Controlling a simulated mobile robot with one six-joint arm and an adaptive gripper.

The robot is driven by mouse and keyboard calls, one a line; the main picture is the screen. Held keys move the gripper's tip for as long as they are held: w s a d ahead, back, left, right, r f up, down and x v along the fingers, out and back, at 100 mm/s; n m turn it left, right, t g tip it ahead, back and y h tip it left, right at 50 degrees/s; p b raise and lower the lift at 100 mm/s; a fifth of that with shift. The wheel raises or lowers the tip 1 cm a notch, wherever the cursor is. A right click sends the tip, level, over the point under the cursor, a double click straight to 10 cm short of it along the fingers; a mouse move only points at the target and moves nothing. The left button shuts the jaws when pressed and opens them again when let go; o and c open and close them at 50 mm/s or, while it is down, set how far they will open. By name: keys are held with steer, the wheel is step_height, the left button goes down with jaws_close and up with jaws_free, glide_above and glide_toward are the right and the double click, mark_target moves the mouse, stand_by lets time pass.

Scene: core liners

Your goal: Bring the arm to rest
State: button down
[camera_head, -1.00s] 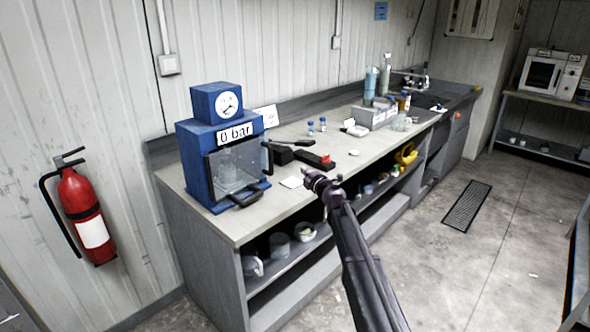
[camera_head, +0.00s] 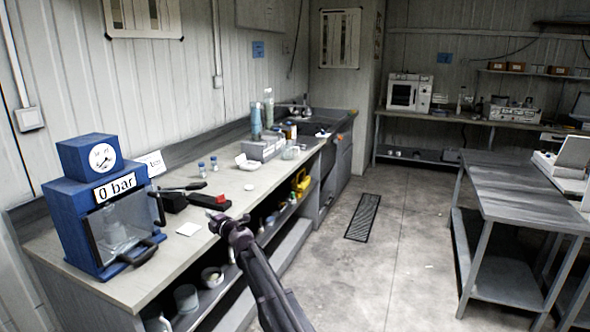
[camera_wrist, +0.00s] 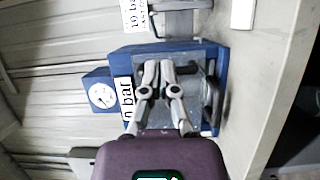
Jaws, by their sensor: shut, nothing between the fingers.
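My arm reaches up from the bottom of the head view, and my gripper (camera_head: 222,224) is at the front edge of the workbench (camera_head: 150,268). In the wrist view my gripper (camera_wrist: 157,68) has its two fingers close together with nothing between them. Behind the fingers in that view is the blue pressure device (camera_wrist: 218,75) with a dial and a "0 bar" label. The same blue device (camera_head: 58,225) stands at the left end of the bench in the head view, with a clear front door and a glass vessel inside.
A black and red tool (camera_head: 215,202) and a white square (camera_head: 188,229) lie on the bench near my gripper. Bottles and a grey box (camera_head: 262,150) stand farther back by the sink. A grey metal table (camera_head: 510,190) is at the right. The floor between is clear around a grate (camera_head: 363,217).

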steer(key=s+d+f+m+t+h+p, duration=0.1)
steer(key=s+d+f+m+h, duration=0.15)
steer(key=d+m+h, duration=1.2)
steer(key=s+d+f+m+h+p, duration=0.25)
steer(key=d+m, duration=0.25)
steer(key=d, duration=2)
steer(key=s+d+f+m+g+y, duration=0.1)
steer(key=s+d+f+m+g, duration=0.1)
steer(key=s, duration=0.8)
steer(key=s+d+f+m+g+y+p, duration=0.1)
steer(key=s+d+f+m+g, duration=0.2)
steer(key=s+d+g, duration=0.3)
steer(key=s+d+f+m+g+y, duration=0.1)
steer(key=s+d+f+m+g, duration=0.1)
steer(key=s, duration=1.2)
steer(key=d+f+g, duration=0.1)
steer(key=d+g, duration=0.1)
steer(key=g, duration=0.1)
steer(key=shift+s+f+m, duration=0.15)
steer(key=shift+f+m, duration=0.2)
steer(key=shift+f, duration=0.05)
